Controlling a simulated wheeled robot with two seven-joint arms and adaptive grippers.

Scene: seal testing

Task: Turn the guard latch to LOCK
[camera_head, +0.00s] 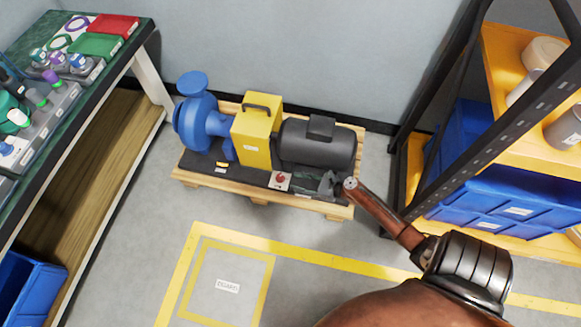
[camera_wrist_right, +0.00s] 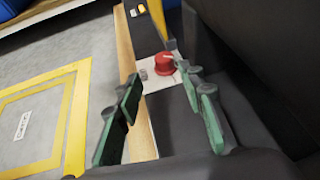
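The guard latch is a red round knob (camera_head: 281,178) on a pale plate, low in front of the yellow guard (camera_head: 251,140) on the pump skid. In the right wrist view the red knob (camera_wrist_right: 165,62) shows just beyond my fingertips, with a small grey part beside it on the plate. My right gripper (camera_head: 308,184) is just right of the knob, low in front of the dark motor. Its green-padded fingers (camera_wrist_right: 160,88) are apart with nothing between them, and the knob lies ahead of the gap. Any marking on the plate is too small to read. My left gripper is out of view.
A blue pump (camera_head: 200,125) and a dark motor (camera_head: 318,147) flank the guard on a wooden pallet (camera_head: 240,190). A workbench (camera_head: 150,62) stands at left, a shelf rack with blue bins (camera_head: 505,205) at right. The floor in front is clear, with yellow markings.

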